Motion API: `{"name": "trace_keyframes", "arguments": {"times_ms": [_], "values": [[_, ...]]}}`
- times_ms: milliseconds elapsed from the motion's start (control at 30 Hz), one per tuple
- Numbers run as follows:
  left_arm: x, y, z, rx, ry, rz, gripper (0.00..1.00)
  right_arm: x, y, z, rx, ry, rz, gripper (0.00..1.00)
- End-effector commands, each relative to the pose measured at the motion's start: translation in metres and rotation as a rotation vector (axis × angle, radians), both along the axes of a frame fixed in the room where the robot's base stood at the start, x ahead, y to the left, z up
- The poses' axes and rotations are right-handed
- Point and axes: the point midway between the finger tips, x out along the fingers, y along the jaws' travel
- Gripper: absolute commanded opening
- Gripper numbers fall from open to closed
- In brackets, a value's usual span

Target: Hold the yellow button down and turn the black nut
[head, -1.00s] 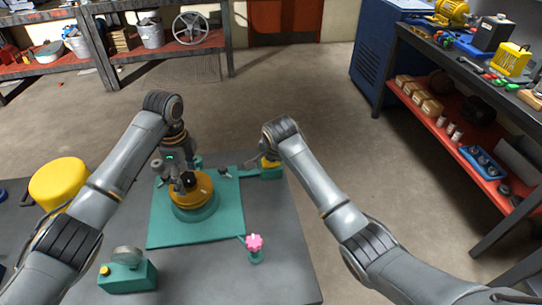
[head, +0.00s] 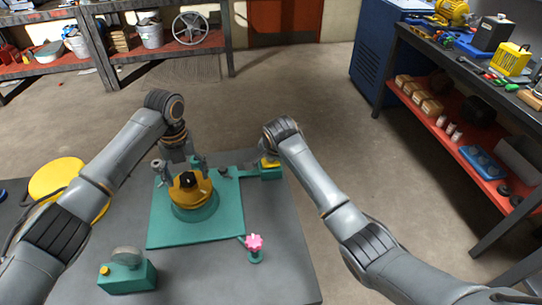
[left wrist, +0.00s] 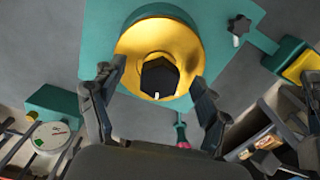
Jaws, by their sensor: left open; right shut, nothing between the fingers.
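The black nut (head: 188,179) sits on a yellow-gold round housing (head: 203,190) on a teal base. In the left wrist view the nut (left wrist: 160,77) shows as a dark hexagon between my spread fingers. My left gripper (head: 180,165) is open above the housing, with a finger to either side of the nut; I see no clear contact. The yellow button (head: 270,162) is on a small teal block at the plate's right corner. My right gripper (head: 269,154) is shut, pointing down at this button. Its tips are hard to see, so I cannot tell whether the button is pressed.
The teal plate (head: 165,232) lies on a grey table. A pink knob (head: 254,242) stands near its right corner. A teal gauge box (head: 135,277) with another yellow button stands at front left. A yellow round stool (head: 57,176) is at left. Shelves line the back and right.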

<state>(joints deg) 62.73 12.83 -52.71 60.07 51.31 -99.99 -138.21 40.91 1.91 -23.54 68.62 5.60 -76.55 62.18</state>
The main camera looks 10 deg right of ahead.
Motion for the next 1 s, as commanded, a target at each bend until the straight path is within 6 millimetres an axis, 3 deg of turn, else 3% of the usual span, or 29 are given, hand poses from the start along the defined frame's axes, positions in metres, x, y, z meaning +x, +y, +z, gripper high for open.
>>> {"name": "trace_keyframes", "arguments": {"times_ms": [167,767,1000], "values": [[0.0004,-0.0001,0.0000,0.001,-0.001,-0.120,0.75,-0.0015,-0.0002,-0.0032,-0.001,0.006,-0.001,0.00],[0.0002,-0.0004,0.0025,0.000,-0.001,-0.124,0.75,-0.0016,-0.0003,-0.0032,-0.001,0.006,-0.001,0.00],[0.0002,-0.0004,0.0023,0.000,0.000,-0.123,0.31,-0.0016,-0.0004,-0.0033,-0.001,0.006,-0.001,0.00]]}}
